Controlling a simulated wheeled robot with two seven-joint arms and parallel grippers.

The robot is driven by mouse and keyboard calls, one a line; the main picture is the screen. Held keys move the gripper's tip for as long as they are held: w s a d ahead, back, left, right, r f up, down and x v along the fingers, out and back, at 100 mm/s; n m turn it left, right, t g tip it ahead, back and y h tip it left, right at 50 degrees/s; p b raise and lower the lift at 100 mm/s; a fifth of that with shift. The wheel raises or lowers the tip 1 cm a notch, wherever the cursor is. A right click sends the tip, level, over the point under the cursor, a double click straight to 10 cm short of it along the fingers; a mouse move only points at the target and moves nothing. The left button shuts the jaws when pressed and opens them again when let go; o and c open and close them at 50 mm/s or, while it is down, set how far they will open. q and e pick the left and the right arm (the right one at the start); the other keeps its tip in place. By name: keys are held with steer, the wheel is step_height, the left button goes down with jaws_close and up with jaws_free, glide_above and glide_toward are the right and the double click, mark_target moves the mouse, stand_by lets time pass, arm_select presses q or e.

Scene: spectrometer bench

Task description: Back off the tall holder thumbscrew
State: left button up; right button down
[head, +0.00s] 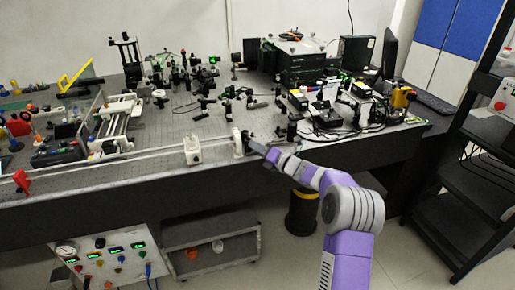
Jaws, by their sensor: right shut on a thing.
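A white tall holder (238,142) stands at the front edge of the bench, on the rail. My right gripper (251,145) reaches in from the lower right and meets the holder's right side. It is shut on the small dark thumbscrew there, which its fingers mostly hide. The holder looks upright. My left gripper is not in view.
A shorter white block (193,151) sits on the long rail (140,157) to the left. Many small optical posts crowd the bench behind. A black equipment box (305,66) stands at the back. A black rack (465,190) is at the right.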

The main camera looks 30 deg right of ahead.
stand_by(0.3)
steer(key=c, duration=1.1)
jaws_free()
steer(key=p+v, duration=0.1)
steer(key=v, duration=0.6)
steer(key=shift+s+d, duration=0.1)
steer(key=shift+s, duration=0.2)
